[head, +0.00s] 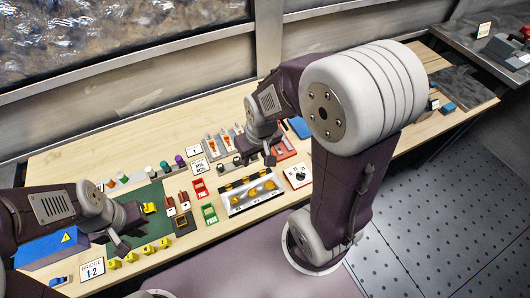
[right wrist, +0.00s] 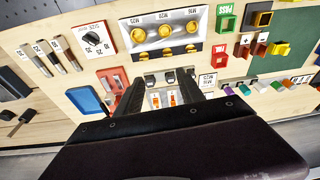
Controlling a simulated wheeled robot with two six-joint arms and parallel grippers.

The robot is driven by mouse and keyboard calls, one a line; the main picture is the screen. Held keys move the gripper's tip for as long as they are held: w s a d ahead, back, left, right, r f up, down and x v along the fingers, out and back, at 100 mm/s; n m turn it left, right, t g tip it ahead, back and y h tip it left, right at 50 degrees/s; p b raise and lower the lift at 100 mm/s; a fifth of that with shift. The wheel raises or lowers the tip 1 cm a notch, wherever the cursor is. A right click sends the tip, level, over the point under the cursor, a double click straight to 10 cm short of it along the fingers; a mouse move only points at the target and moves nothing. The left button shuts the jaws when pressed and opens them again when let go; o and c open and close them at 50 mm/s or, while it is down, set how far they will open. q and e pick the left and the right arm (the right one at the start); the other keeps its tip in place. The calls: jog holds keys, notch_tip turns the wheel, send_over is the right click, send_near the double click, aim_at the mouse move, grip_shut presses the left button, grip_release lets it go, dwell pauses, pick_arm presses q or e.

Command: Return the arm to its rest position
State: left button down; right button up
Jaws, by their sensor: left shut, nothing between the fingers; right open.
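My right arm reaches in from the right of the head view, its large white and purple links covering part of the bench. My right gripper (head: 256,157) is over the back middle of the bench, pointing down. In the right wrist view its two dark fingers (right wrist: 168,88) are spread with nothing held between them. Small black-topped parts and orange-marked parts (right wrist: 171,98) show on the bench beyond the gap. My left gripper (head: 121,243) is shut and empty at the left, over the front edge of the green mat (head: 150,194).
A silver panel with yellow knobs (head: 236,205) and a white dial plate (head: 297,176) lie near the right gripper. Red and green trays (head: 209,214) sit mid-bench. Yellow blocks (head: 147,250) line the front left beside a blue box (head: 50,247). Bare wood (head: 80,150) shows at the back left.

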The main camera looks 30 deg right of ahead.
jog(key=shift+s, duration=0.15)
jog(key=shift+m+g, duration=0.3)
jog(key=shift+g, duration=0.3)
jog(key=s, duration=0.1)
jog(key=s+f, duration=0.1)
jog(key=s, duration=0.1)
jog(key=s+f, duration=0.1)
jog(key=s, duration=0.1)
jog(key=shift+f, duration=0.1)
dwell(0.3)
